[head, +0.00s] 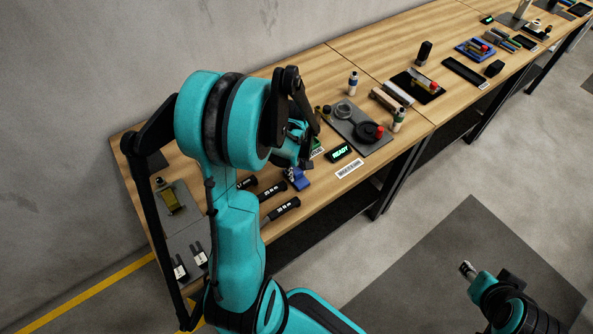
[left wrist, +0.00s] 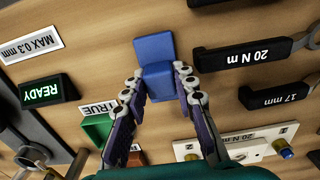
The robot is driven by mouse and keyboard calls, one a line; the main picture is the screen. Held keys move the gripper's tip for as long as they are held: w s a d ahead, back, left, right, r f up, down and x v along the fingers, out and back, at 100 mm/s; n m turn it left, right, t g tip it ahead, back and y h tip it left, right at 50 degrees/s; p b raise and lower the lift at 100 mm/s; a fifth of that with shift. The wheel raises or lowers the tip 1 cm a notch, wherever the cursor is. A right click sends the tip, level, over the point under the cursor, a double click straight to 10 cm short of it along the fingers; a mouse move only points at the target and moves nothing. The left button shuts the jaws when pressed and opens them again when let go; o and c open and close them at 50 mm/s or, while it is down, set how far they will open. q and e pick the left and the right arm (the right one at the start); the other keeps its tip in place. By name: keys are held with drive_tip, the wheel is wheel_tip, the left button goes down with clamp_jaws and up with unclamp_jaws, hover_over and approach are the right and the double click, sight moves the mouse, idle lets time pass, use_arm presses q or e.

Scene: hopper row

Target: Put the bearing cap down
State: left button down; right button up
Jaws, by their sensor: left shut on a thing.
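The blue block, which I take to be the bearing cap (left wrist: 154,47), is between the fingers of my left gripper (left wrist: 160,84) in the left wrist view. The fingers press on its near part from both sides. In the head view the blue cap (head: 297,179) shows just past my left arm, over the near bench. My arm hides most of the gripper there. I cannot tell whether the cap touches the wood. My right gripper (head: 468,270) is at the lower right, over the floor, away from the bench; its fingers are too small to judge.
Black-handled tools marked 20 N m (left wrist: 250,52) and 17 mm (left wrist: 272,95) lie right of the cap. A green tray (left wrist: 98,128) and a READY display (left wrist: 48,92) are on the left. Bare wood (left wrist: 105,62) lies between display and cap.

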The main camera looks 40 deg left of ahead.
sight(296, 170)
use_arm(q)
drive_tip(key=shift+f, duration=0.2)
drive_tip(key=c, duration=1.2)
unclamp_jaws()
drive_tip(key=shift+r, duration=0.1)
drive_tip(key=shift+r, duration=0.2)
wheel_tip(296, 170, up, 11)
drive_tip(key=p, duration=0.4)
drive_tip(key=s+d+r+m+t, duration=0.3)
drive_tip(key=d+r+m, duration=0.1)
drive_tip(key=d+m, duration=0.3)
drive_tip(key=s+d+r+m+t, duration=0.3)
drive_tip(key=d+m, duration=0.4)
drive_tip(key=d, duration=0.3)
drive_tip(key=shift+r+m+t, duration=0.4)
drive_tip(key=shift+r+t, duration=0.2)
drive_tip(key=shift+r, duration=0.3)
